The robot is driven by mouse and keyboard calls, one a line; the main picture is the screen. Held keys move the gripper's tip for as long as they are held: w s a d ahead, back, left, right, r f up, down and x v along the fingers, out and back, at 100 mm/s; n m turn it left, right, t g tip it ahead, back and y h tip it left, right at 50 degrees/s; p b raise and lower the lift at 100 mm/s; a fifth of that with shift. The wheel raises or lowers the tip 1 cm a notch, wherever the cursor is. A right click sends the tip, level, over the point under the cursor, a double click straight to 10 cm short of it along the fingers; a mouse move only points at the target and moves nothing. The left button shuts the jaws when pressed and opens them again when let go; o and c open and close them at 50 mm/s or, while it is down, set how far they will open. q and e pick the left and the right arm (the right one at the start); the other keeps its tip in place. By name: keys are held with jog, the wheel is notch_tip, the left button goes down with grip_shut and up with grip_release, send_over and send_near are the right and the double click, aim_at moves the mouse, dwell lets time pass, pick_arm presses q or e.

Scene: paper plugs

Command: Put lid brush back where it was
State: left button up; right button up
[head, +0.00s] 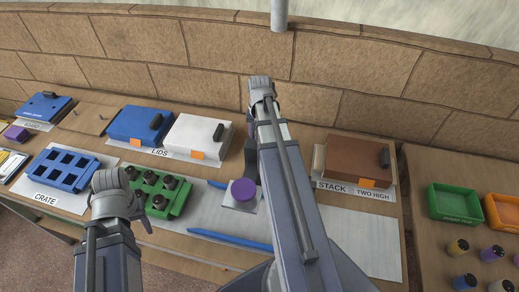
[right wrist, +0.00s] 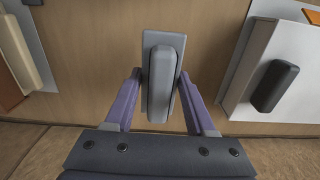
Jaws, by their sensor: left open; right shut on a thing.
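The lid brush, a grey block with a rounded grip (right wrist: 162,85), is between the purple fingers of my right gripper (right wrist: 160,78), which is shut on it. It is over bare wood close to the table top; I cannot tell if it touches. In the head view my right arm hides the brush and the fingers, between the white lid (head: 190,132) and the brown stack (head: 350,155). The white lid's black handle also shows in the right wrist view (right wrist: 275,86). My left gripper (head: 110,185) is open near the blue crate (head: 58,166); its fingers are mostly hidden.
A blue lid (head: 130,122) stands left of the white one. A green block with black knobs (head: 155,206), a purple-knobbed piece (head: 243,192) and a blue bar (head: 230,239) lie in front. Green (head: 452,203) and orange trays are at right. A brick wall (head: 370,75) closes the back.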

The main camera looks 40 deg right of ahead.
pick_arm(q)
jog(key=shift+f, duration=0.15)
pick_arm(e)
jog(key=shift+f, duration=0.15)
pick_arm(q)
notch_tip(320, 180, down, 3)
jog(key=b, duration=0.3)
jog(key=shift+f, duration=0.2)
pick_arm(e)
notch_tip(320, 180, down, 3)
jog(key=shift+f, duration=0.2)
pick_arm(q)
jog(key=shift+b, duration=0.3)
jog(key=shift+f, duration=0.2)
pick_arm(e)
jog(key=shift+f, duration=0.25)
jog(key=o, duration=1.3)
jog(key=shift+r, duration=0.1)
pick_arm(q)
jog(key=shift+r, duration=0.1)
pick_arm(e)
notch_tip(320, 180, up, 12)
jog(key=p, duration=1.2)
jog(key=shift+r, duration=0.2)
pick_arm(q)
notch_tip(320, 180, up, 12)
jog(key=shift+r, duration=0.15)
